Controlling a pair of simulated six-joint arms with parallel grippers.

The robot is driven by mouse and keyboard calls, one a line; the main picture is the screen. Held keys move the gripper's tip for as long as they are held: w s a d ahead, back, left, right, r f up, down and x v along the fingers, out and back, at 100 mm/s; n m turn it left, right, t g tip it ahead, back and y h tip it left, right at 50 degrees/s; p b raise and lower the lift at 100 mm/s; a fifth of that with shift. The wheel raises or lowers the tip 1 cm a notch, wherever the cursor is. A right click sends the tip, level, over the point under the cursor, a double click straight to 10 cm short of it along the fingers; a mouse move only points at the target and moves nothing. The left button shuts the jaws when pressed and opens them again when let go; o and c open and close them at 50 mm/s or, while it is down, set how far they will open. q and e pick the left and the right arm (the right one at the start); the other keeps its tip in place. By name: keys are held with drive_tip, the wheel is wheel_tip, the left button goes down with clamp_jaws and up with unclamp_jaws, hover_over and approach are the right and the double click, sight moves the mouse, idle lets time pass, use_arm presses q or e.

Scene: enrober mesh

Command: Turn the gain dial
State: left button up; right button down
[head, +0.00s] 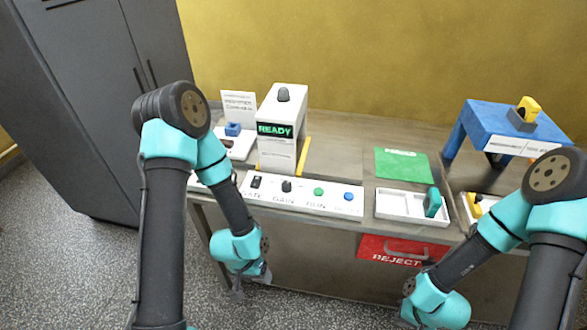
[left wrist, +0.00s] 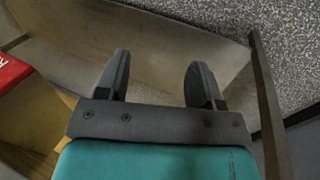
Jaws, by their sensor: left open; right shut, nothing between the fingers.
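The gain dial (head: 286,186) is a small dark knob above the word GAIN on the white control panel (head: 339,205) at the table's front edge. My left gripper (head: 246,287) hangs below and left of the dial, in front of the table edge and apart from the panel. In the left wrist view its two dark fingers (left wrist: 160,82) are spread with nothing between them. My right gripper (head: 407,312) is low at the right, in front of the table and far from the dial. It is shut and partly hidden by its own wrist.
A dark switch (head: 256,181), a green button (head: 318,191) and a blue button (head: 349,196) flank the dial. Behind stands a white machine (head: 284,104) reading READY. Right are a white tray (head: 400,206) and a blue stand (head: 485,125). A red REJECT drawer (head: 375,250) is below.

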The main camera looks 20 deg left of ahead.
use_arm(q)
drive_tip(key=w+a+r+m+g+y, duration=0.25)
drive_tip(key=r+m, duration=0.65)
drive_tip(key=r, duration=0.6)
wheel_tip(320, 180, up, 24)
drive_tip(key=r+m+t+y, duration=0.1)
drive_tip(key=m+t+y, duration=0.1)
drive_tip(key=m, duration=0.5)
hover_over(286, 184)
drive_tip(key=shift+d+f+h, duration=0.1)
drive_tip(key=shift+f+h, duration=0.15)
drive_tip(key=shift+f, duration=0.1)
wheel_tip(286, 184, down, 17)
drive_tip(key=shift+f, duration=0.15)
drive_tip(key=c, duration=0.9)
